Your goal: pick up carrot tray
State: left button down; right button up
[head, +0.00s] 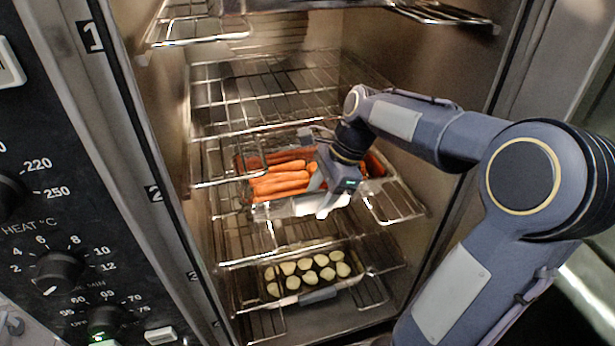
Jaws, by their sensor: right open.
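The carrot tray (290,208) is a metal tray of orange carrots on a wire rack inside the oven. Carrots (277,183) show on its left side, and a few more show to the right behind my wrist. My right gripper (318,200) is at the tray's front edge, with its open fingers pointing down and toward me. Whether the fingers touch the rim is hard to tell. My wrist hides the tray's middle and right part. My left gripper is not in view.
Empty wire racks (265,88) are above the carrots. A lower tray (318,296) of pale round pieces is below. The oven's left wall with the control panel (55,215) and the right wall bound the opening. My right arm fills the right side.

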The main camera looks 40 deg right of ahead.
jog(key=shift+f, duration=0.25)
grip_shut()
dwell(0.4)
jog(key=shift+r, duration=0.1)
